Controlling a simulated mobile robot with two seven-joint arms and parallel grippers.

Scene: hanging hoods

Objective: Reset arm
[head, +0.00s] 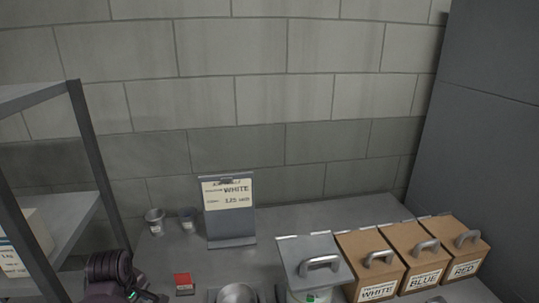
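A dark, ridged part, which looks like a piece of my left arm, shows at the lower left edge of the head view, in front of the table. No gripper fingers can be made out there. My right arm and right gripper are not in view. Whether either gripper holds anything is hidden.
A grey table (290,222) carries a sign stand (229,236) reading WHITE, two small cups (155,221), a red item (183,282), a metal bowl (237,294), a grey-lidded container (312,258) and boxes labelled WHITE (371,265), BLUE (415,256) and RED (457,245). A shelf (75,225) stands left.

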